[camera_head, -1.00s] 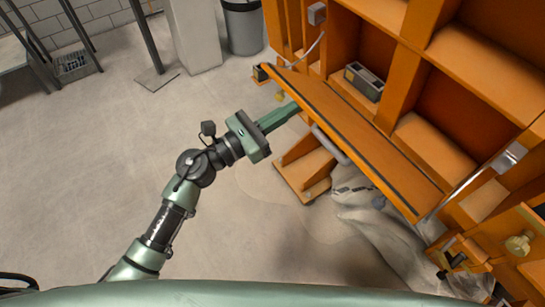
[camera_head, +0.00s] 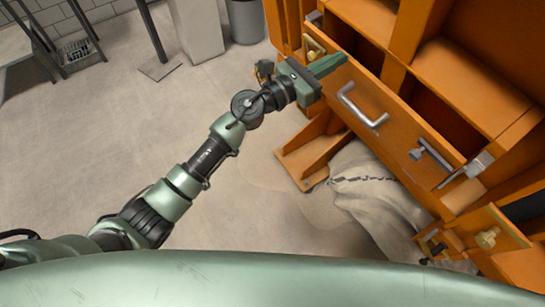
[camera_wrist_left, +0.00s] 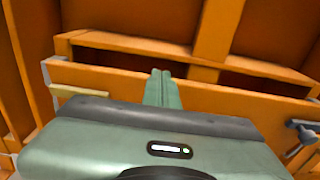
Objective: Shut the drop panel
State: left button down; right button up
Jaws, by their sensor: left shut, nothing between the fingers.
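The drop panel (camera_head: 388,132) is an orange board on the front of the orange cabinet. It is tilted steeply up, its outer face with a grey bar handle (camera_head: 361,106) and a grey latch (camera_head: 430,154) turned outward. A dark gap shows between its top edge and the shelf behind. In the left wrist view the panel (camera_wrist_left: 225,108) lies just past my fingers. My left gripper (camera_head: 328,66) is shut and empty, its fingertips at the panel's upper left part; contact is hard to tell. My right gripper is not in view.
Orange shelves (camera_head: 466,78) rise behind the panel. A smaller orange flap with a brass knob (camera_head: 487,238) juts out at lower right. A pale sack (camera_head: 372,190) lies on the floor below the panel. A grey bin (camera_head: 245,20) stands at the back.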

aim_at(368, 37)
pick_arm(q)
jog(key=w+d+r, duration=0.2)
jog(key=d, duration=0.1)
jog(key=shift+w+d+r, duration=0.1)
jog(key=shift+w, duration=0.05)
jog(key=shift+x, duration=0.95)
